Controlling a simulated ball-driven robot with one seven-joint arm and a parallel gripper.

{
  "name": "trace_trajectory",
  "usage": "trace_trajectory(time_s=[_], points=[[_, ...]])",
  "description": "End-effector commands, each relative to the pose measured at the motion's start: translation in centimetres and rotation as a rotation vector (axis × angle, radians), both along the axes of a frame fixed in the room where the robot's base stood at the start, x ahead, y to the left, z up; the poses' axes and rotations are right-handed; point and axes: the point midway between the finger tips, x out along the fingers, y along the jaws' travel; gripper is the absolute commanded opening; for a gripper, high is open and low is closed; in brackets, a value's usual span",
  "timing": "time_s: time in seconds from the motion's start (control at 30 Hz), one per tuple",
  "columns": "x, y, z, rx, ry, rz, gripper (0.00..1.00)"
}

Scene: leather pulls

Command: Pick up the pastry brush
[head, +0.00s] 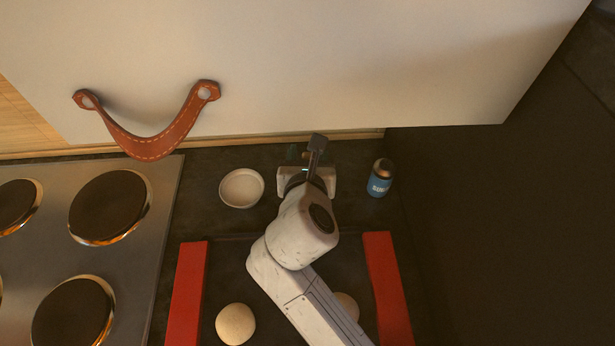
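I cannot clearly make out the pastry brush in the head view; my arm and gripper cover part of the counter. My gripper (307,181) is over the dark counter (222,160) at the back, between a small white bowl and a blue jar. It is seen from above and behind, so its fingertips are hidden and I cannot tell whether they are open or hold anything. A faint teal patch shows just beyond the gripper, too small to identify.
A white bowl (241,188) lies left of my gripper, a blue jar (380,178) right. A dark tray with red ends (187,295) holds pale round balls (235,324). A hob (153,200) is at left. A cabinet front with a leather pull (155,146) overhangs the back.

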Motion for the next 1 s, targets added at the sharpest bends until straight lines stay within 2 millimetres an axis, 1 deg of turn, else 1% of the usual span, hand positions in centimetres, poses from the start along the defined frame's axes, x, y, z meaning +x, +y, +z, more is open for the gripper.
trace_trajectory(time_s=[0.03, 0.07, 0.5, 0.77, 1.0], points=[[-0.02, 0.01, -0.01, 0.0, 0.0, 0.0, 0.45], [-0.02, 0.01, -0.01, 0.0, 0.0, 0.0, 0.42], [-0.03, 0.02, -0.03, 0.0, 0.0, 0.0, 0.0], [-0.02, 0.03, 0.01, 0.0, 0.0, 0.0, 0.0], [0.24, 0.25, 0.68, 0.0, 0.001, -0.001, 0.0]])
